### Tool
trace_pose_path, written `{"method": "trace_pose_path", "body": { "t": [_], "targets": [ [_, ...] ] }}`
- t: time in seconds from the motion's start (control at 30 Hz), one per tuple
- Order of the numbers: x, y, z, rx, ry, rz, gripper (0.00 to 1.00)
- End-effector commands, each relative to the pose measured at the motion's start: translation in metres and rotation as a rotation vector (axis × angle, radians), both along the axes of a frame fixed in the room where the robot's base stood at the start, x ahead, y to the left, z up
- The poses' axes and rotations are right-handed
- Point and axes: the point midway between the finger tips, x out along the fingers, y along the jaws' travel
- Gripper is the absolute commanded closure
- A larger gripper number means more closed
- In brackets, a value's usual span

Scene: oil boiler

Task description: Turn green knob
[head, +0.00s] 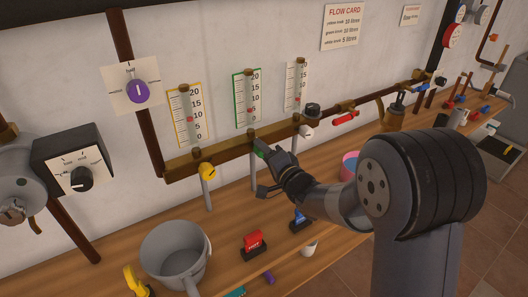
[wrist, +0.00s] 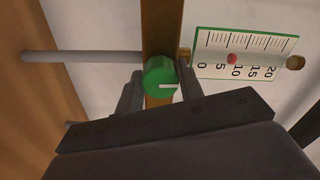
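The green knob (wrist: 160,78) is a round green cap with a white line on its face. In the wrist view the line runs from near its middle to the right. The two fingers of my gripper (wrist: 160,80) stand one on each side of the knob, very close to it. I cannot tell whether both fingers press on it. In the head view my gripper (head: 266,157) reaches the brown pipe and mostly hides the knob (head: 260,153). The green-framed gauge (head: 247,99) is above it, with its red marker between 5 and 10.
A yellow knob (head: 207,170) is left of my gripper and a white knob (head: 306,131) is right. A flow card (head: 343,26) hangs on the wall.

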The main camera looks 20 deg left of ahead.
Motion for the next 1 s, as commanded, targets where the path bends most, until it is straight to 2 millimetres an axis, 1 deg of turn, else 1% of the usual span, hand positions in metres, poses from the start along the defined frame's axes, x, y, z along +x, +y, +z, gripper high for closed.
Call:
{"method": "trace_pose_path", "body": {
  "t": [0.03, 0.2, 0.23, 0.47, 0.57, 0.67, 1.0],
  "targets": [
    [0.0, 0.0, 0.0, -0.001, 0.001, 0.0, 0.6],
    [0.0, 0.0, 0.0, 0.0, 0.0, 0.0, 0.46],
    [0.0, 0.0, 0.0, -0.001, -0.001, 0.0, 0.45],
    [0.0, 0.0, 0.0, -0.001, -0.001, 0.0, 0.45],
    [-0.004, -0.005, 0.0, 0.0, -0.001, -0.001, 0.45],
    [-0.012, -0.014, 0.0, -0.001, -0.002, -0.001, 0.45],
    [-0.053, -0.064, 0.0, 0.0, -0.001, -0.002, 0.45]
  ]
}}
